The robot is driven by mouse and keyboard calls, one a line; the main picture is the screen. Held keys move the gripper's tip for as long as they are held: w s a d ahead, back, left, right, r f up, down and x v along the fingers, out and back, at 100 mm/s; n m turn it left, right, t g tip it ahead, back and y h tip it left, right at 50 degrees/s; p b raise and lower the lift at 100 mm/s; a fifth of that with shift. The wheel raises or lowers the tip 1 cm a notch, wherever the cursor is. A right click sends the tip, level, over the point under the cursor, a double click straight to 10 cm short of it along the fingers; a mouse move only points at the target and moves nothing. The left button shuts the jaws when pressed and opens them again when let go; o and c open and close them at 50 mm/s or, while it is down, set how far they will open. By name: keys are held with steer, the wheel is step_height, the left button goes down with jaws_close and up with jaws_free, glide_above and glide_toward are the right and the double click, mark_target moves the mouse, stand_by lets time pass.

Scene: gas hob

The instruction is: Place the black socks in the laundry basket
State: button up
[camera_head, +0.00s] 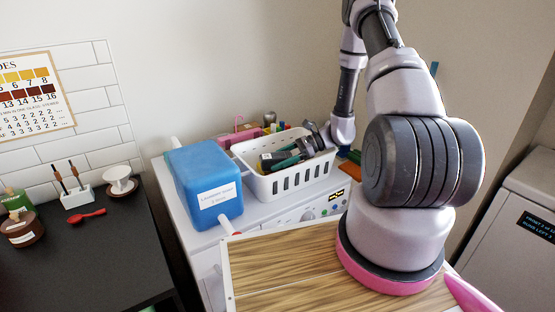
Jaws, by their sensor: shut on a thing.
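The laundry basket (292,182) is a white slotted plastic basket on top of a white appliance. It holds several dark and green items (283,159). My arm reaches across from the right, and my gripper (313,140) is at the basket's back right, over its opening. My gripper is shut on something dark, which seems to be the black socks. The socks are small here and hard to tell apart from the dark fingers and the dark things in the basket.
A blue labelled container (203,185) stands close to the basket's left side. Small pink and other items (240,134) sit behind the basket. A wooden surface (285,265) is in front. A black counter (100,255) with a red spoon (87,216) is at left.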

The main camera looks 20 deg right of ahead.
steer(key=shift+s+a+f, duration=0.1)
steer(key=shift+s+f, duration=0.05)
steer(key=shift+f, duration=0.05)
steer(key=o, duration=1.3)
steer(key=shift+s, duration=0.1)
steer(key=shift+c, duration=0.2)
steer(key=shift+r, duration=0.35)
steer(key=v, duration=1.2)
steer(key=shift+w+r, duration=0.3)
steer(key=s+a+r+n+h, duration=0.2)
steer(key=r+n, duration=0.1)
steer(key=r, duration=0.4)
steer(key=s+a+r+n+g+h, duration=0.1)
steer(key=s+a+r+n+h, duration=0.1)
steer(key=r, duration=0.4)
steer(key=s+a+r+n+h, duration=0.1)
steer(key=s+r+n+h, duration=0.15)
steer(key=r, duration=0.45)
steer(key=s+a+r+n+t+h, duration=0.2)
steer(key=s+r+n+t+h, duration=0.3)
steer(key=s+r, duration=0.9)
steer(key=shift+r+n+t, duration=0.2)
steer(key=shift+n+t, duration=0.8)
steer(key=shift+n, duration=0.15)
